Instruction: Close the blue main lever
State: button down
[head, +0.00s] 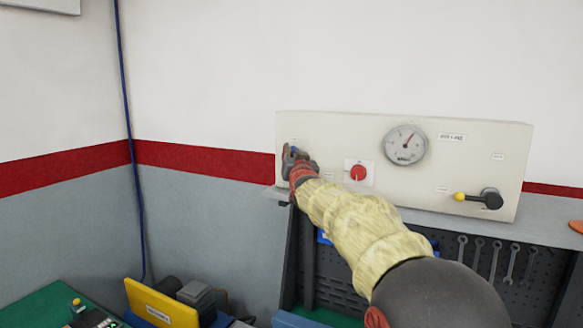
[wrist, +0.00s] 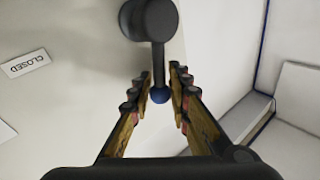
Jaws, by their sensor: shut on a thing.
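The blue main lever shows in the wrist view as a dark round hub (wrist: 148,18) with a dark rod ending in a blue ball knob (wrist: 160,96). The rod points down in that picture. My gripper (wrist: 161,78) has one finger on each side of the rod's end and the knob and is shut on the lever. In the head view my gripper (head: 294,161) is at the left end of the pale test panel (head: 330,130) and mostly hides the lever.
A label reading CLOSED (wrist: 25,63) is left of the lever in the wrist view. The panel also carries a red knob (head: 358,173), a dial gauge (head: 406,145) and a yellow-tipped black lever (head: 480,198). Wrenches (head: 496,256) hang below.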

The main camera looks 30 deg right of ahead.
jog(key=s+d+f+m+h+b, duration=0.1)
jog(key=m+h+b, duration=0.2)
jog(key=m+b, duration=0.2)
jog(key=s+d+f+m+h+b, duration=0.1)
jog(key=f+m+h+b, duration=0.1)
jog(key=m+b, duration=0.3)
jog(key=s+d+f+m+h+b, duration=0.1)
jog(key=m+b, duration=0.4)
jog(key=b, duration=0.6)
jog(key=shift+s+f+h, duration=0.25)
jog(key=shift+f+h, duration=0.1)
jog(key=shift+h, duration=0.35)
jog(key=shift+s+f+h, duration=0.2)
jog(key=shift+f+h, duration=0.1)
jog(key=shift+h, duration=0.4)
jog(key=shift+s+d+f+m+g+h+b, duration=0.1)
jog(key=shift+f+m+g+h+b, duration=0.35)
jog(key=shift+m, duration=0.75)
jog(key=shift+s+d+f+m+g+h+b, duration=0.15)
jog(key=shift+m+g+h+b, duration=0.35)
jog(key=shift+m+h, duration=0.55)
jog(key=shift+w+a+f+m+g+h+b, duration=0.1)
jog(key=shift+f+m+g+h+b, duration=0.3)
jog(key=shift+m, duration=0.95)
jog(key=shift+g+h, duration=0.25)
jog(key=shift+h, duration=0.05)
jog(key=shift+d+f+m, duration=0.1)
jog(key=shift+f+m, duration=0.05)
jog(key=shift+m, duration=0.25)
